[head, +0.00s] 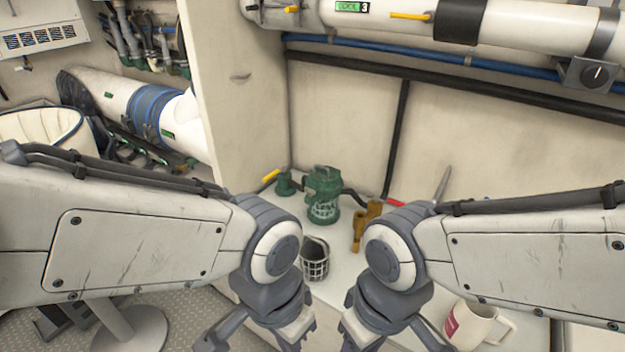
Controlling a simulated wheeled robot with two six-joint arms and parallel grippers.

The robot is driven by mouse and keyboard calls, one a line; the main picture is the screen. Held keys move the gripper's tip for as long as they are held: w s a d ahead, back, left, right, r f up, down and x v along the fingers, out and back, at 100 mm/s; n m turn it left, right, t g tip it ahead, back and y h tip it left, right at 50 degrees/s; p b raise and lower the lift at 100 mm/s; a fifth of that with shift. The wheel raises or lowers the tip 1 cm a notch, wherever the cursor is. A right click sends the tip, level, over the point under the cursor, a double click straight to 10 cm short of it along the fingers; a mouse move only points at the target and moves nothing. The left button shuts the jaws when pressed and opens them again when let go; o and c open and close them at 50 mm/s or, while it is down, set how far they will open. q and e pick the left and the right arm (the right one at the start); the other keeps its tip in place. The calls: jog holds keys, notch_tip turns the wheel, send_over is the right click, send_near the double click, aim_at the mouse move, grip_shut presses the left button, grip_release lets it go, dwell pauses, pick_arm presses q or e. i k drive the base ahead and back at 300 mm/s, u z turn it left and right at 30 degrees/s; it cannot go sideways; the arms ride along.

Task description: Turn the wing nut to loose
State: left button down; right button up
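A green strainer housing (323,197) stands on the white shelf by the back wall, with a clear, caged lower part. A small raised piece on its lid (322,172) may be the wing nut; it is too small to tell its shape or how tight it sits. My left gripper (252,342) and my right gripper (392,342) are low in the head view, in front of and below the strainer and apart from it. Their fingers spread outward, but the bottom edge cuts off their tips. Nothing shows in either gripper.
A dark mesh basket (315,262) stands between my forearms. A bronze fitting (364,226) and a green valve with a yellow handle (272,176) flank the strainer. A white mug (474,325) is at the lower right. Pipes (420,80) run along the wall.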

aim_at(311, 193)
jog(key=z, duration=0.05)
jog(key=k, duration=0.5)
jog(key=u, duration=1.15)
jog(key=i, duration=1.2)
jog(key=z, duration=0.3)
